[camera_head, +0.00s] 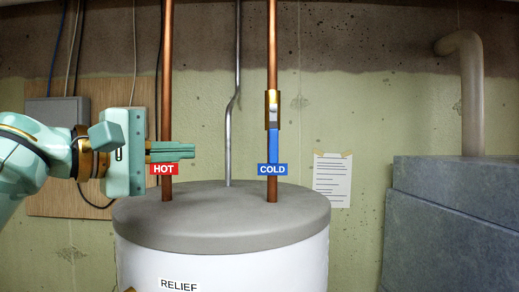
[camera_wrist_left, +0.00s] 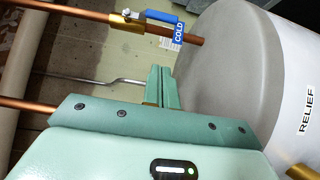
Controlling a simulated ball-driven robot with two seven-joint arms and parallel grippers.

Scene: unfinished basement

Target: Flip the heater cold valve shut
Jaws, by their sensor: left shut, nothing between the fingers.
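The cold valve has a brass body (camera_head: 272,98) on the right copper pipe above the heater (camera_head: 220,225). Its blue lever (camera_head: 273,142) points down, in line with the pipe, just above the blue COLD label (camera_head: 267,170). The lever (camera_wrist_left: 160,16) also shows at the top of the left wrist view, beside the pipe. My left gripper (camera_head: 192,151) is shut and empty. Its fingers point right, in front of the left pipe by the red HOT label (camera_head: 163,169), clearly apart from the lever. The fingers (camera_wrist_left: 160,75) also show in the wrist view. My right gripper is out of view.
The hot copper pipe (camera_head: 167,60) and a thin grey pipe (camera_head: 230,110) rise left of the cold pipe. A grey-blue block (camera_head: 455,220) stands at the right. A paper note (camera_head: 332,180) hangs on the wall. The space between my left fingers and the cold pipe holds only the grey pipe.

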